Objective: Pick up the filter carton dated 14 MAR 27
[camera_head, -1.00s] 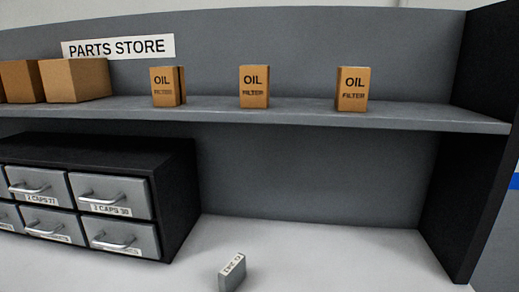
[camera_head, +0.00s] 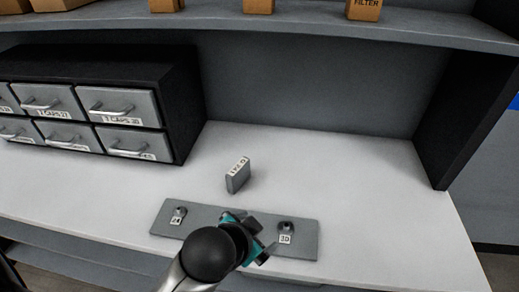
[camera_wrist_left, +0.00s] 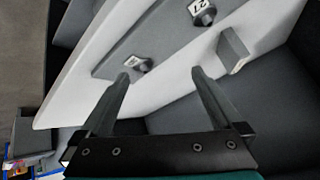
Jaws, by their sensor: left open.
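Three orange-brown filter cartons, left (camera_head: 167,5), middle (camera_head: 259,6) and right (camera_head: 365,9), stand on the shelf, cut off by the top of the head view. My left gripper (camera_head: 248,236) is low over the white worktop, above the grey plate and well below and in front of the cartons. In the left wrist view its two fingers (camera_wrist_left: 159,76) are apart with nothing held between them. My right gripper is not in view.
A grey plate (camera_head: 190,232) with labelled pegs lies at the worktop's front. A small grey labelled block (camera_head: 237,178) stands behind it. A drawer cabinet (camera_head: 180,110) is at left. The shelf (camera_head: 320,28) overhangs the worktop (camera_head: 380,210); a dark side panel (camera_head: 450,120) bounds the right.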

